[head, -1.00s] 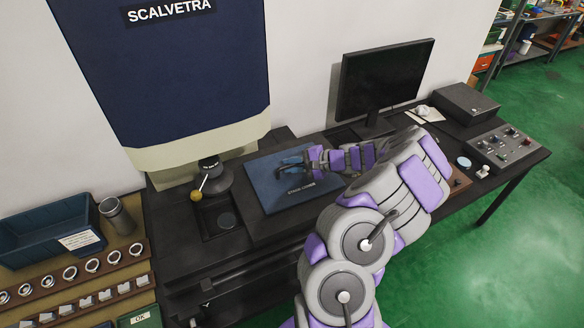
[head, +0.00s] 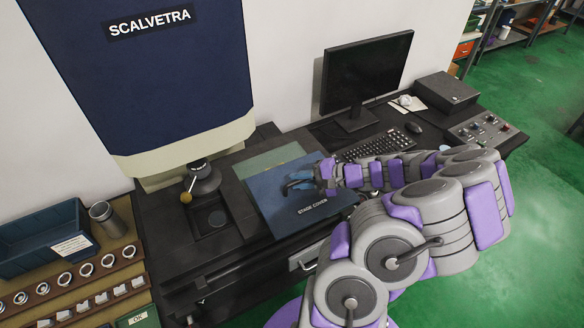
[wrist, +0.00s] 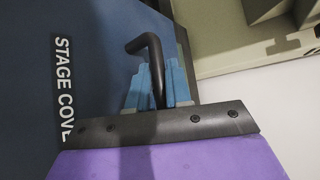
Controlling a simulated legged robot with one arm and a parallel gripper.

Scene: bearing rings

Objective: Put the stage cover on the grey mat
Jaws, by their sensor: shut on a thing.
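The stage cover (head: 308,202) is a flat dark blue plate with white lettering and a black bent handle. In the head view it lies across the stage, shifted towards the front right. A pale green glass strip of the stage (head: 262,166) shows behind it. My gripper (head: 300,183) is at the handle, with blue fingers. In the wrist view my gripper (wrist: 157,88) is shut on the black handle (wrist: 150,55), and the cover (wrist: 95,45) fills the left side. I cannot tell how far the cover is above the stage. No grey mat is clearly visible.
A monitor (head: 366,75), keyboard (head: 376,145) and control panel (head: 482,130) are at the right. Ring racks (head: 65,280) and a blue bin (head: 45,238) are at the left.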

